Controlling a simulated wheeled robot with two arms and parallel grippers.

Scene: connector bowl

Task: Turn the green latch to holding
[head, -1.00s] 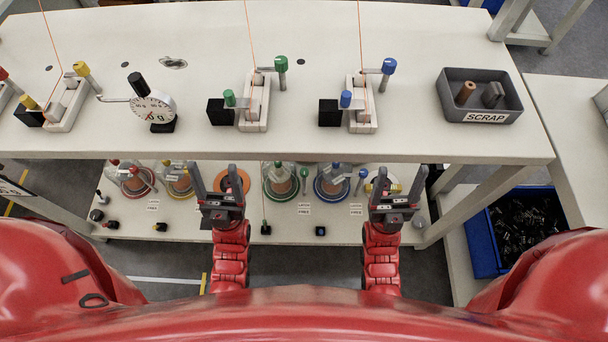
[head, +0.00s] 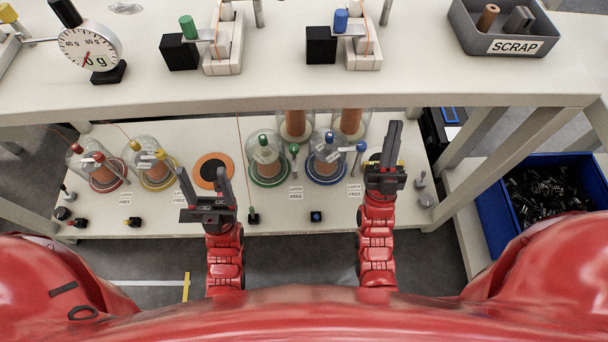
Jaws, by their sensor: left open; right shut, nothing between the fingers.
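A small black block with a green top (head: 253,216) sits in front. I cannot tell which green part is the latch. My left gripper (head: 203,172) is open and empty, left of the green block. My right gripper (head: 391,125) is shut and empty, right of the blue-ringed jar, apart from the green parts.
The blue-ringed jar (head: 327,170) stands right beside the green one. Red-ringed (head: 104,176) and yellow-ringed (head: 158,175) jars stand left. The upper table's front edge (head: 300,107) overhangs the shelf. A grey scrap tray (head: 465,28) stands above, and a blue bin (head: 490,215) lower right.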

